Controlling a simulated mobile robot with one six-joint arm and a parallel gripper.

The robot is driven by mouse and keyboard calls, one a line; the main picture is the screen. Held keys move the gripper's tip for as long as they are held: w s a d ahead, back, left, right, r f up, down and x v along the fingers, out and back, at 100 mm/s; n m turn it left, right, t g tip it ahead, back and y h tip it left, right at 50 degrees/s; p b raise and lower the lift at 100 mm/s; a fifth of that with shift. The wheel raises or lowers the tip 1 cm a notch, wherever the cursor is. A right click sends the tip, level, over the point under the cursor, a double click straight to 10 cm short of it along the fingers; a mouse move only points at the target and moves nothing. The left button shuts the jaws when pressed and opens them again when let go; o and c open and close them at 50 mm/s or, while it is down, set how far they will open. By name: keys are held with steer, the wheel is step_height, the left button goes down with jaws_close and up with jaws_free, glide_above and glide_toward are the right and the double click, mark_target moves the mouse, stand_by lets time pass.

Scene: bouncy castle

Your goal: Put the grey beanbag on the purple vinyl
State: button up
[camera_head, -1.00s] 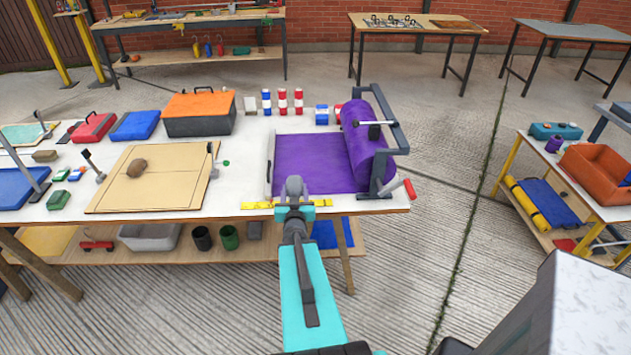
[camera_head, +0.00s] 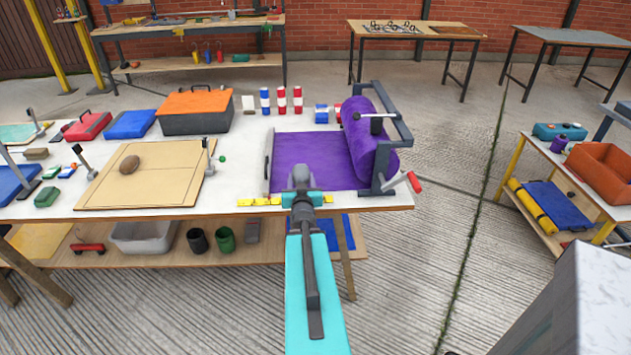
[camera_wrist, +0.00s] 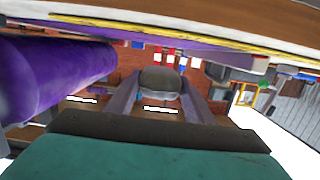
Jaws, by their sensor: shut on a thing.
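The purple vinyl (camera_head: 295,152) lies flat on the white-topped table, and its thick roll (camera_head: 362,143) is at the right end in a dark frame. The roll also fills the left of the wrist view (camera_wrist: 55,75). My gripper (camera_head: 302,176) is at the table's front edge, in front of the flat vinyl in the head view. In the wrist view my gripper (camera_wrist: 158,85) is shut on the grey beanbag (camera_wrist: 160,79), a rounded grey lump between the fingers. The head view mostly hides the beanbag behind my gripper.
A yellow ruler strip (camera_head: 258,202) runs along the front edge. A clamp bar (camera_head: 268,160) borders the vinyl's left side. A red-handled crank (camera_head: 414,182) sticks out at right. A tan board (camera_head: 150,190) with a brown beanbag (camera_head: 130,164) lies to the left. The flat vinyl is clear.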

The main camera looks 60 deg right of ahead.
mark_target(316, 175)
steer(key=shift+s+d+f+b, duration=0.15)
steer(key=shift+d+b, duration=0.8)
steer(key=shift+b, duration=2.95)
steer(key=shift+d+r+p, duration=0.2)
steer(key=shift+p, duration=0.2)
steer(key=shift+d+f+p, duration=0.1)
steer(key=shift+d+p, duration=1.45)
steer(key=shift+p, duration=0.05)
steer(key=shift+w+d+f+p, duration=0.15)
steer(key=shift+d+p, duration=0.45)
steer(key=shift+d, duration=0.35)
steer(key=shift+w+d+f+p, duration=0.15)
steer(key=shift+d+p, duration=0.4)
steer(key=shift+d, duration=0.35)
steer(key=shift+s, duration=0.1)
steer(key=shift+d, duration=0.35)
steer(key=shift+f, duration=1.85)
steer(key=shift+f, duration=0.25)
steer(key=o, duration=1.6)
steer(key=shift+c, duration=0.2)
